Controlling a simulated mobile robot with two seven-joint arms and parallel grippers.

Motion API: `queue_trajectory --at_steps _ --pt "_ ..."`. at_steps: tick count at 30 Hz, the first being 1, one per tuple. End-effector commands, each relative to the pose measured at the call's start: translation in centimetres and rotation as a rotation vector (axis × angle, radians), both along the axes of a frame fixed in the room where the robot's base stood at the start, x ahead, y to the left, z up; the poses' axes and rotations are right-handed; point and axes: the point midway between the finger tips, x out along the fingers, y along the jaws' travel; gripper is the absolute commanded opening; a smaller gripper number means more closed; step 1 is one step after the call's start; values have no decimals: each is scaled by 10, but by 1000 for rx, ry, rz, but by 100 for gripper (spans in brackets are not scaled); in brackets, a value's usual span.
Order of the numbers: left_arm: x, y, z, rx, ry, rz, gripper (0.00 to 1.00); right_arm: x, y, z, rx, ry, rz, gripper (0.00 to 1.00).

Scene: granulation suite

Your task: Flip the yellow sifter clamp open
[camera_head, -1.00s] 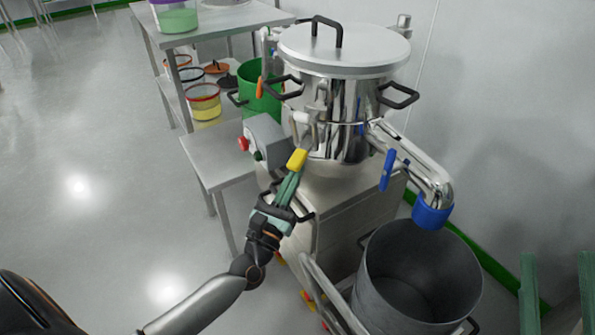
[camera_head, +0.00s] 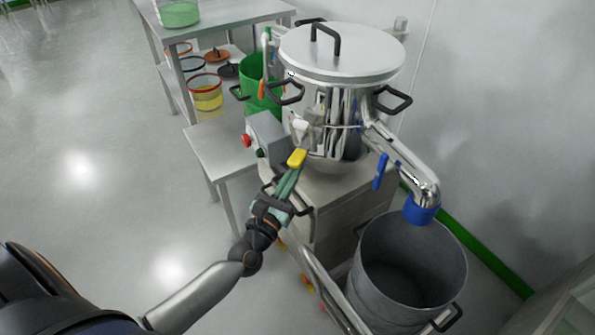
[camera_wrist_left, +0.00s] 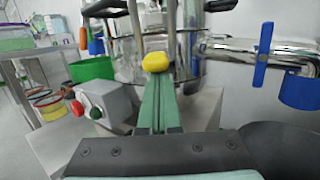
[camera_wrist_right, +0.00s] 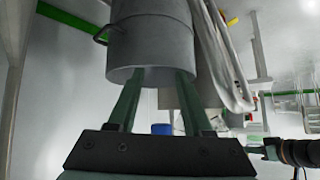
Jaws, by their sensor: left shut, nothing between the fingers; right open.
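The yellow clamp handle (camera_head: 297,158) sits low on the front left side of the steel sifter (camera_head: 340,95), below the clamp's grey metal parts (camera_head: 303,128). My left gripper (camera_head: 294,172) is shut and empty, with its green fingers pointing up at the handle from just below. In the left wrist view the yellow handle (camera_wrist_left: 155,61) lies straight ahead of the fingertips (camera_wrist_left: 158,82); whether they touch it I cannot tell. My right gripper (camera_wrist_right: 160,75) is open and empty in the right wrist view, and it is out of the head view.
A grey drum (camera_head: 408,265) stands below the blue-ended outlet pipe (camera_head: 422,212). A control box with a red button (camera_head: 246,140) is left of the clamp. A green bucket (camera_head: 260,85) and a steel table (camera_head: 215,150) are further left. Open floor lies at left.

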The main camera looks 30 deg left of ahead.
Motion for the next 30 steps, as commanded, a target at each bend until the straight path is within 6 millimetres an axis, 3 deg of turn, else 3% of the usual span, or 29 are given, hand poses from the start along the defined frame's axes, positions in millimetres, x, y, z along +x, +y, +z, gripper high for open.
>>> queue_trajectory --at_steps 21,30 --pt "-2 0 19 -8 157 1 0 3 8 55 11 2 6 50" --pt "-3 0 24 -13 236 2 0 6 -5 71 -1 -20 -22 50"
